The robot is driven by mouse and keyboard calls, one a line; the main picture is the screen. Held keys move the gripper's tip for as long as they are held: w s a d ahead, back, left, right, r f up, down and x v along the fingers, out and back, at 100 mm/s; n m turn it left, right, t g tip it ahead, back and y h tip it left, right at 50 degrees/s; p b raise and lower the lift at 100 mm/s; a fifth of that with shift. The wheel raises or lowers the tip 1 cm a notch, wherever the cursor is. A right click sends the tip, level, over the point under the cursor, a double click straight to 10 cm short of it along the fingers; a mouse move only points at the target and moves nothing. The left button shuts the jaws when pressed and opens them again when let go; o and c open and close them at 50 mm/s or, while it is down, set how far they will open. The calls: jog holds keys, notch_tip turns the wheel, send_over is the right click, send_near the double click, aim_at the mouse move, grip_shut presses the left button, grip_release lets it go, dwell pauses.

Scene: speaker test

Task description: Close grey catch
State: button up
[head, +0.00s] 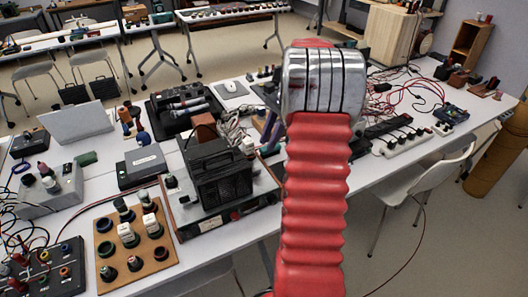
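I cannot make out a grey catch in the head view. It may be too small to tell or hidden behind my arm. A black box with a top handle (218,172) stands on a low base on the white table, left of my arm. My red ribbed arm with its chrome joint rises through the middle and covers part of the table behind it. My gripper does not show, so its place relative to the catch cannot be seen.
A wooden board with several knobs (107,281) lies front left. A grey laptop-like case (77,122) and an open black case (186,104) stand farther back. Red cables (420,92) and power strips (403,141) crowd the right. A white chair (425,178) stands at the right edge.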

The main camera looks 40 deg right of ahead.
jog(key=shift+v, duration=1.35)
notch_tip(320, 180, down, 3)
jog(key=s+a+n+h, duration=0.1)
jog(key=s+a+n, duration=0.2)
jog(key=n, duration=0.2)
jog(key=s+a+r+n+t+h, duration=0.1)
jog(key=s+a+r+n, duration=0.2)
jog(key=a, duration=0.8)
jog(key=s+a+r+n+t+h, duration=0.1)
jog(key=s+a+r+n+t, duration=0.1)
jog(key=s+a+r+n, duration=0.2)
jog(key=s+a+r+n+t+h, duration=0.1)
jog(key=s+a+r+n, duration=0.2)
jog(key=a+n, duration=0.6)
jog(key=s+a, duration=0.2)
jog(key=a, duration=0.8)
jog(key=shift+s+a+r, duration=0.25)
jog(key=shift+a+r, duration=0.05)
